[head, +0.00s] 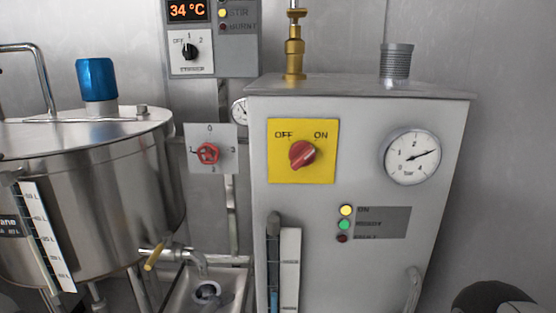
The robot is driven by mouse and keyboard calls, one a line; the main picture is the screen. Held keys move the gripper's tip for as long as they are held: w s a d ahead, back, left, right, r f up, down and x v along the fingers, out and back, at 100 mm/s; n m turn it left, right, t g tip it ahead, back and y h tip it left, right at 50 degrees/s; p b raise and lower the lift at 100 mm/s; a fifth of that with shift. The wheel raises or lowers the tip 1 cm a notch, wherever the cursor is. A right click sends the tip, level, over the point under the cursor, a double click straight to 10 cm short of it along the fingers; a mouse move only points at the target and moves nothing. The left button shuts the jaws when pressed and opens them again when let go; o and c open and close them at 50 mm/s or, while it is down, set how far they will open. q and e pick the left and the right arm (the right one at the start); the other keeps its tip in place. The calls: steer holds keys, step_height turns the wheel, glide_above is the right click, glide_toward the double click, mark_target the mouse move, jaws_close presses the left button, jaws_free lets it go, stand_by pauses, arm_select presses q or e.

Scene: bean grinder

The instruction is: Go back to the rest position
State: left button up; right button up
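Neither gripper shows in the head view. A dark rounded shape (492,297) at the bottom right corner may be part of my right arm; no fingers show on it. The grey boiler cabinet (360,262) fills the middle right. The yellow lamp (346,210) and green lamp (344,225) look lit, and the red lamp (342,239) below is dark. The gauge (413,157) needle points right and slightly up.
A steel kettle (120,190) with a blue cap (96,79) stands at left. A tap (190,257) with a yellow lever is over a small sink (235,283). A red valve knob (208,153) and a control box (190,66) reading 34 °C are behind. A handle (412,290) juts from the cabinet.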

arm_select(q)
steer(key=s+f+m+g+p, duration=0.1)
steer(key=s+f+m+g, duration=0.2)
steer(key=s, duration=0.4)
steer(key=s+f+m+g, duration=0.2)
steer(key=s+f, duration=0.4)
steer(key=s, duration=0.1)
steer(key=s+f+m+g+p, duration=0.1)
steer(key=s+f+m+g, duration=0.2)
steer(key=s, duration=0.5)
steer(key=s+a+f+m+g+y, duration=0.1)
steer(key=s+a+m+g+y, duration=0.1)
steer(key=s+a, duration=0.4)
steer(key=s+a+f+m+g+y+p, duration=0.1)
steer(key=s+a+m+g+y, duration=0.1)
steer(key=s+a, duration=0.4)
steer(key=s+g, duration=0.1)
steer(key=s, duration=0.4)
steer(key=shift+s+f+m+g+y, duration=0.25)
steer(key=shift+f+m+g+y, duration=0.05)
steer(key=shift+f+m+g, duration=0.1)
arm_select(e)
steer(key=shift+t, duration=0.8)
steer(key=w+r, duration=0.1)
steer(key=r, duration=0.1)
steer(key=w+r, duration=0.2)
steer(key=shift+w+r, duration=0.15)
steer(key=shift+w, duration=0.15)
